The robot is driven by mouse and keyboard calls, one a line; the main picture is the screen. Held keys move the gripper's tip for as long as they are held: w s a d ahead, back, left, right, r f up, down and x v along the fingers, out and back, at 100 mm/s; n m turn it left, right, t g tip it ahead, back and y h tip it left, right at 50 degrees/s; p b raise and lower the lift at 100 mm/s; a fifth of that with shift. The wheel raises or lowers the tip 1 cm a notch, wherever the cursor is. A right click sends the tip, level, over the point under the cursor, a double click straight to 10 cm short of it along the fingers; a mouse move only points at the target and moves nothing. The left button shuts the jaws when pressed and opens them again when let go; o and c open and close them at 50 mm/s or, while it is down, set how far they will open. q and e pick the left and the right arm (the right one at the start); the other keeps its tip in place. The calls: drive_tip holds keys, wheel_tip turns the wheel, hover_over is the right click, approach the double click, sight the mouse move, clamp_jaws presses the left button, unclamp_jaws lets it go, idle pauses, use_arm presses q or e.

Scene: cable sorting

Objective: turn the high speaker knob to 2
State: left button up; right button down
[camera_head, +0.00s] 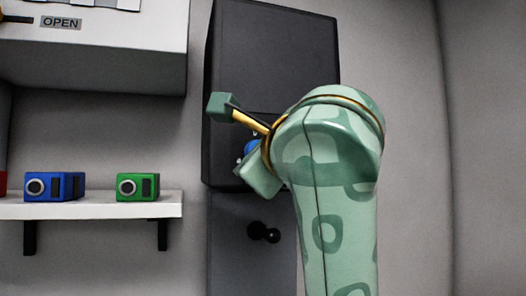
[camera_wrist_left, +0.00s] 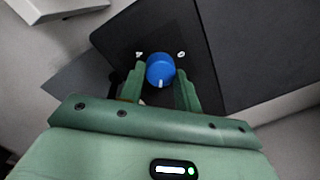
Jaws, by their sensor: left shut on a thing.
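The high speaker (camera_head: 270,50) is a tall black box on the wall. Its knob (camera_head: 251,147) is blue and mostly hidden by my arm in the head view. In the left wrist view the blue knob (camera_wrist_left: 160,70) is round, with a white mark at its lower edge. Small white labels stand above it to either side, too small to read surely. My left gripper (camera_head: 243,146) is at the speaker's lower part. In the left wrist view its green fingers (camera_wrist_left: 160,84) are shut on the knob, one on each side. My right gripper is not in view.
A lower grey unit (camera_head: 235,240) with a dark knob (camera_head: 264,232) is below the speaker. A white shelf (camera_head: 100,208) at left holds a blue box (camera_head: 60,187) and a green box (camera_head: 138,187). A white cabinet (camera_head: 130,50) marked OPEN hangs above.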

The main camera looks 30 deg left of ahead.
use_arm(q)
drive_tip(key=o, duration=1)
drive_tip(key=p+v, duration=1.3)
drive_tip(key=v, duration=0.3)
